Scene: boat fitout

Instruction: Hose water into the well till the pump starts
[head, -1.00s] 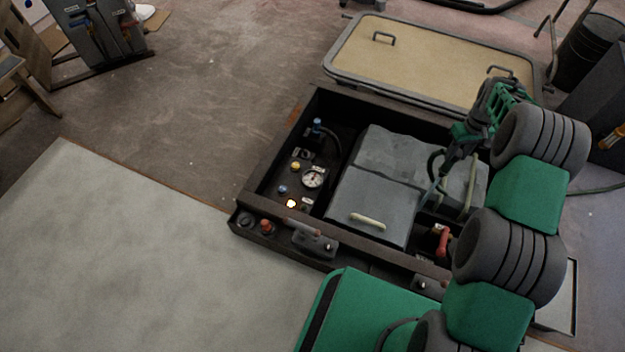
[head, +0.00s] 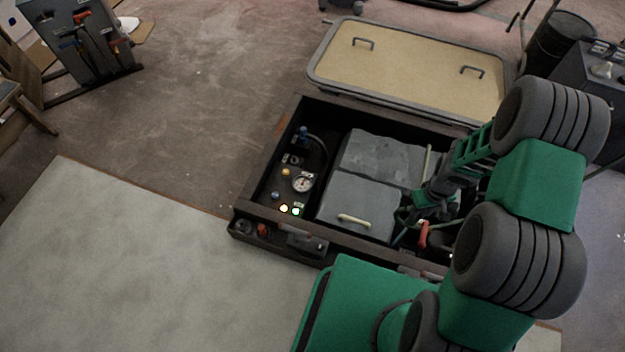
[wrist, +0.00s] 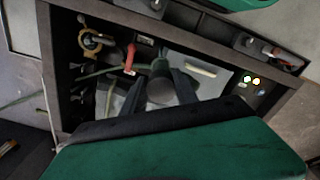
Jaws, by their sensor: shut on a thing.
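The dark open box of the boat section (head: 300,98) holds grey covers (head: 352,192) and a panel with a gauge (head: 303,182). Two lamps on the panel are lit, one pale yellow (head: 284,208) and one green (head: 296,211); both also show in the wrist view. My gripper (head: 412,214) is over the right end of the box, next to a red handle (head: 423,234). In the wrist view my gripper (wrist: 172,84) is shut on a dark round-ended piece, seemingly the hose nozzle (wrist: 160,88). The well's inside and any water are mostly hidden.
A tan hatch board with handles (head: 410,68) lies behind the box. A tool stand (head: 90,50) is at the far left and a dark drum (head: 560,42) at the back right. The pale floor sheet (head: 130,250) at left is clear.

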